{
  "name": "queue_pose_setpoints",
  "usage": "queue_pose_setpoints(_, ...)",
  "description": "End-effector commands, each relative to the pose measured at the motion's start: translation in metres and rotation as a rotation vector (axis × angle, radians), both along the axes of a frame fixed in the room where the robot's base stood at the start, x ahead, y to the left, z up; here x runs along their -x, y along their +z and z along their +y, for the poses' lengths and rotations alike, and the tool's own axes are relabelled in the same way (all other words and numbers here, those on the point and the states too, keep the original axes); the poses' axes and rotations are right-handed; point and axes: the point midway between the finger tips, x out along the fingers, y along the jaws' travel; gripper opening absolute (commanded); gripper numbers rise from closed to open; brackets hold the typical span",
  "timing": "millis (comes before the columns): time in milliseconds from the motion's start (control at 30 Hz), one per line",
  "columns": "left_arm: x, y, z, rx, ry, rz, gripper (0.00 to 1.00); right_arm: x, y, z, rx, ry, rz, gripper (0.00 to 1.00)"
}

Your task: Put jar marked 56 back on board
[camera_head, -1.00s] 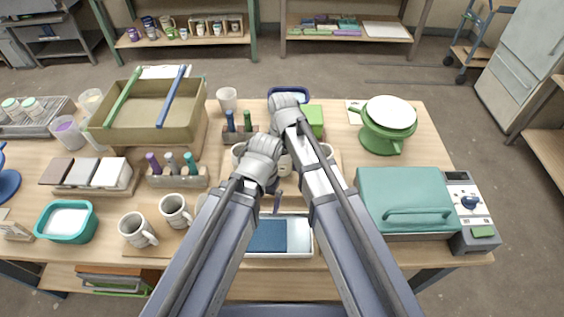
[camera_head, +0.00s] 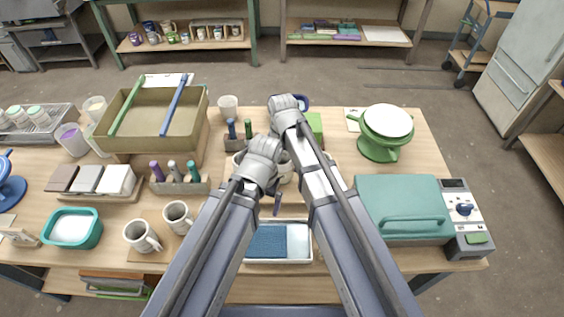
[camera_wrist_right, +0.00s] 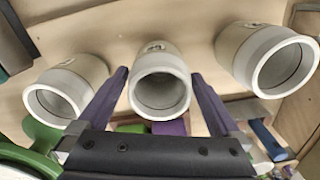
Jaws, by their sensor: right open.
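Three pale grey-white open jars stand in a row in the right wrist view: a left jar (camera_wrist_right: 75,80), a middle jar (camera_wrist_right: 158,60) and a right jar (camera_wrist_right: 268,60). Small labels show on the middle and right jars, but I cannot read their numbers. Pale wood (camera_wrist_right: 205,68) lies under them; I cannot tell where a board ends and the table begins. My right gripper (camera_wrist_right: 160,76) is open, its purple fingers on either side of the middle jar. Contact is unclear. In the head view my arms hide most of the jars.
White mugs (camera_head: 141,236) stand left of my arms. A blue-and-white tray (camera_head: 267,242) lies at the front. A marker stand (camera_head: 236,143) sits behind the jars.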

Motion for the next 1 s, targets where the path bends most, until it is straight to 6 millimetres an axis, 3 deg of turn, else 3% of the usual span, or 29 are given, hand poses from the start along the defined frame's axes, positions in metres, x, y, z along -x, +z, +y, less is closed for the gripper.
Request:
queue_pose_setpoints(33,0.0,0.016,0.0,0.0,0.0,0.0,1.0,0.0,0.016,0.0,0.0,0.0,0.0,1.0)
queue_pose_setpoints(500,0.0,0.083,0.0,0.0,-0.001,0.0,1.0,0.0,0.083,-0.001,0.0,0.0,0.0,1.0)
queue_pose_setpoints(1000,0.0,0.088,0.0,0.0,-0.001,0.0,1.0,0.0,0.088,-0.001,0.0,0.0,0.0,1.0)
